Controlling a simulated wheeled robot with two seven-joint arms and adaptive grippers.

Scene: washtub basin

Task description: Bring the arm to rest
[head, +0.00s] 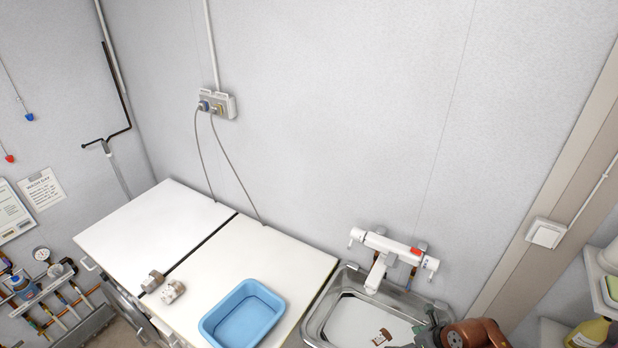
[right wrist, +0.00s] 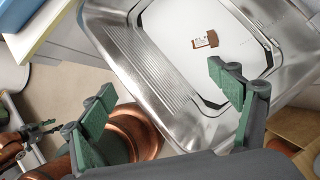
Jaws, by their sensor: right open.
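My right gripper (right wrist: 163,90) is open, its two green-padded fingers spread wide with nothing between them. It is over the near edge of the metal sink (right wrist: 125,45). In the head view my right arm comes in at the bottom right, beside the sink (head: 318,315), and the gripper is largely cut off by the frame. What looks like my left gripper (right wrist: 32,137) shows small at the left of the right wrist view; its jaws cannot be made out. No left arm shows in the head view.
A small brown and white item (head: 382,337) lies in the sink, under a white mixer tap (head: 390,248). A blue tub (head: 243,313) and two metal fittings (head: 172,292) sit on the white tops (head: 265,260). A shelf with a yellow bottle (head: 588,333) stands at right.

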